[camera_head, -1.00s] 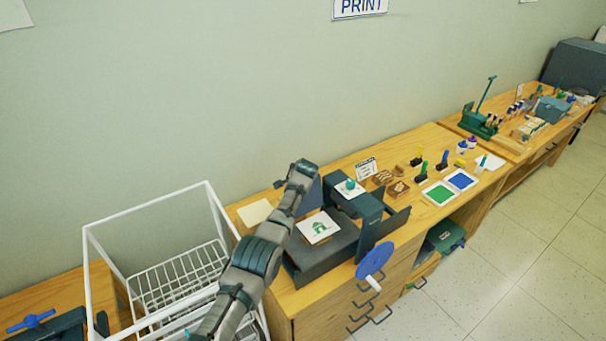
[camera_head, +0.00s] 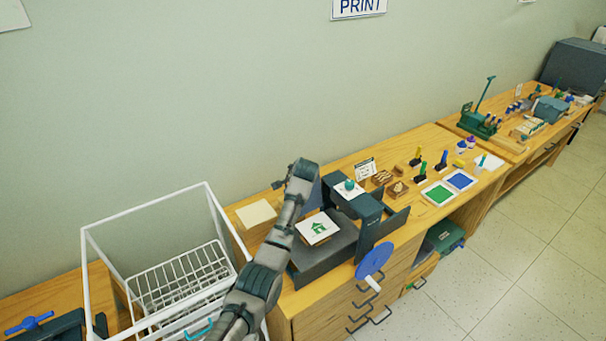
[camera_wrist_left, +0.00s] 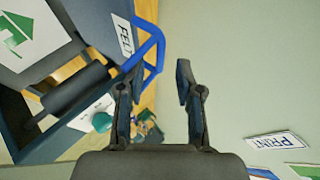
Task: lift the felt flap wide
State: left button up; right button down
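The felt flap is a dark blue-grey panel (camera_wrist_left: 98,22) with a white "FELT" label and a blue bar handle (camera_wrist_left: 153,43) in the left wrist view. In the head view a dark blue part of it (camera_head: 314,197) shows behind my arm, standing up at the press. My left gripper (camera_wrist_left: 158,72) is open, with nothing between its fingers that I can make out. The handle is close ahead of the left-hand finger; I cannot tell whether they touch. In the head view the gripper (camera_head: 280,184) points toward the wall and is partly hidden by the wrist. My right gripper is out of view.
The press bed (camera_head: 325,262) holds a green house print (camera_head: 318,228). A blue crank wheel (camera_head: 374,260) sticks out at the front. A white wire rack (camera_head: 180,280) stands left, close to my arm. A cream pad (camera_head: 256,213) lies behind it. Stamps and ink pads (camera_head: 437,194) lie right.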

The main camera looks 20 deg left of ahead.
pick_arm(q)
jog(key=v, duration=0.6)
jog(key=shift+s+r, duration=0.2)
jog(key=shift+s, duration=0.1)
jog(key=shift+d, duration=0.15)
